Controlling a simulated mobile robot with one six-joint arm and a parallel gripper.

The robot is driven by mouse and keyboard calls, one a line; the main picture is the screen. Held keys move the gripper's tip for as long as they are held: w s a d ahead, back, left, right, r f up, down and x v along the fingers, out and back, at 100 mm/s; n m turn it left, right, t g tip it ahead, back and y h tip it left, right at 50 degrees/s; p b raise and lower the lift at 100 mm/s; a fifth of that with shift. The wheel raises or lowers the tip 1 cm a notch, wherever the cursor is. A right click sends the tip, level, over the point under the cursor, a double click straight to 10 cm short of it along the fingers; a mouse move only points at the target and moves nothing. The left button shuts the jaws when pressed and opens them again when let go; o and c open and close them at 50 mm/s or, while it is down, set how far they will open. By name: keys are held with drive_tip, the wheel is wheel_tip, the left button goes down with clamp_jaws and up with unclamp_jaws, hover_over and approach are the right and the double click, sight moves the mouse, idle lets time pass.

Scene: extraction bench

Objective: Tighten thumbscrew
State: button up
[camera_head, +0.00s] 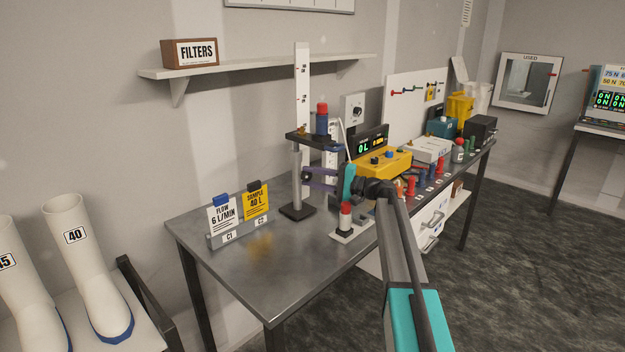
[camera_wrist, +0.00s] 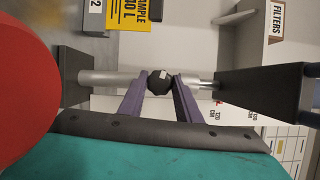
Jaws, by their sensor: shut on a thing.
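The thumbscrew (camera_wrist: 160,82) is a small black knob with a white mark, at the side of a stand's grey post. In the wrist view my gripper (camera_wrist: 161,80) has its two purple fingers on either side of it, shut on it. The stand has a dark base (camera_head: 297,212) and a dark top arm (camera_head: 305,138) bearing a blue cylinder with a red cap (camera_head: 322,118).
A red-capped piece on a white plate (camera_head: 345,223) stands close in front of my gripper; a large red round shape (camera_wrist: 20,80) fills the wrist view's left edge. Sample and flow cards (camera_head: 255,200) stand left. A yellow device (camera_head: 383,163) is behind right. The bench's front left (camera_head: 270,290) is clear.

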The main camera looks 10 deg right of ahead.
drive_tip(key=shift+w+d+m, duration=0.1)
drive_tip(key=shift+d+m, duration=0.05)
drive_tip(key=shift+m, duration=0.25)
drive_tip(key=o, duration=1.1)
drive_tip(key=shift+c, duration=0.2)
drive_tip(key=b+v, duration=0.2)
drive_tip(key=v, duration=1.1)
drive_tip(key=shift+s+d+f+b, duration=0.15)
drive_tip(key=shift+s+d+b, duration=0.1)
drive_tip(key=shift+d+b, duration=0.1)
